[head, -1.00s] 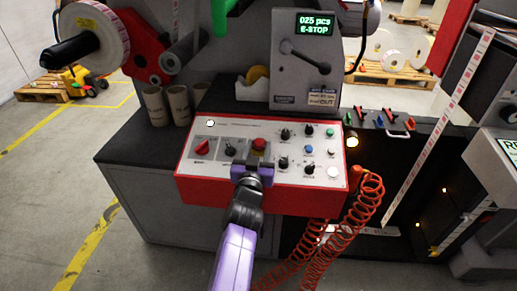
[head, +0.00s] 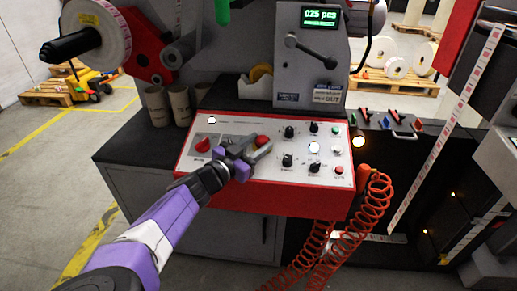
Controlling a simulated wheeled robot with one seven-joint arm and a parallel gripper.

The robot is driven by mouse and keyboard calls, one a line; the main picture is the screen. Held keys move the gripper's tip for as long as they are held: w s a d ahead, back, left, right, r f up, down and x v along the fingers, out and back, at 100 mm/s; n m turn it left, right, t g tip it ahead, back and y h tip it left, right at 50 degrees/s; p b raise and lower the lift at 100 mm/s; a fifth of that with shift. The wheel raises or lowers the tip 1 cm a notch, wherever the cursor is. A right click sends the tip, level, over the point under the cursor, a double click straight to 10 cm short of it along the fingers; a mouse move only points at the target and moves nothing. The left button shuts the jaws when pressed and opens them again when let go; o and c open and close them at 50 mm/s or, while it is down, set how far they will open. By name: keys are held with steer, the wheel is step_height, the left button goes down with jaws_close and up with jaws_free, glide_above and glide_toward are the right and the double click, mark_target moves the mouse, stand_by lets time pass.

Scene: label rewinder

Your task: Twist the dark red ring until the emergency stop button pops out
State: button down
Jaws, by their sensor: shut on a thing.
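The red emergency stop button (head: 262,141) shows at the middle of the sloped white control panel, just beyond my gripper. My gripper (head: 252,147) is shut on it from the front left, with a finger on either side. The dark red ring is too small and covered by the fingers to tell apart from the button's head. The green display (head: 320,17) above the panel reads "025 pcs", with a second line too small to read.
Several black knobs and small buttons stand to the right. Cardboard cores (head: 156,104) stand behind at left. A coiled orange hose (head: 372,205) hangs at the right front.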

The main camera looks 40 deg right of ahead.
steer(key=shift+f+m+g, duration=0.1)
steer(key=shift+m+g, duration=0.3)
steer(key=shift+g, duration=0.2)
steer(key=c, duration=0.9)
jaws_free()
steer(key=shift+o, duration=0.2)
steer(key=shift+s+a+r, duration=0.1)
steer(key=shift+s+a, duration=0.05)
steer(key=shift+a, duration=1.8)
steer(key=shift+s+a+r, duration=0.1)
steer(key=shift+a, duration=1.85)
steer(key=shift+a, duration=0.1)
